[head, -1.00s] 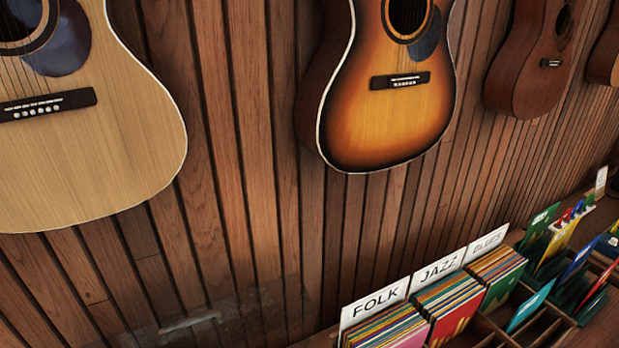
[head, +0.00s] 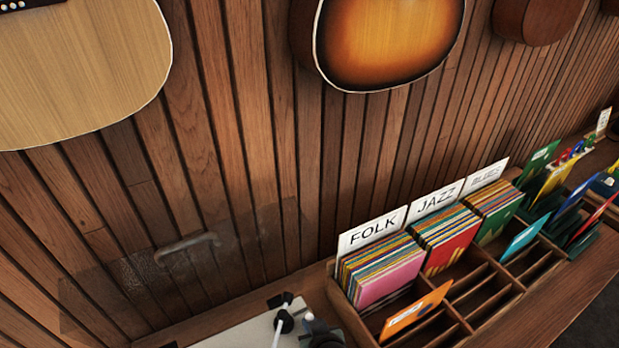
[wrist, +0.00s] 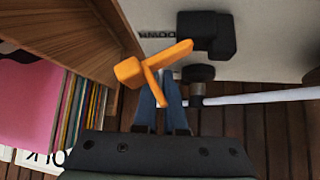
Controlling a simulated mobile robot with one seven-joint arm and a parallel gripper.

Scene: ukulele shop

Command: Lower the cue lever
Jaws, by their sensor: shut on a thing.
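In the wrist view, an orange cue lever (wrist: 129,71) with a branching bar stands out over a pale turntable deck (wrist: 272,32). My gripper (wrist: 159,92) has its two blue-grey fingers closed on the lever's lower stem. Black lettering that seems to read "DOWN" upside down is on the deck beyond the lever, partly hidden by a black block (wrist: 208,36). A white tonearm (wrist: 252,98) runs to the right from beside the fingers. In the head view, part of the pale deck (head: 240,335) shows at the bottom edge; the lever cannot be made out there.
A wooden record rack (head: 347,318) with FOLK, JAZZ and BLUES cards stands right of the deck. Its pink record sleeve (wrist: 28,98) is close on the wrist view's left. Guitars (head: 390,45) hang on the slatted wall behind.

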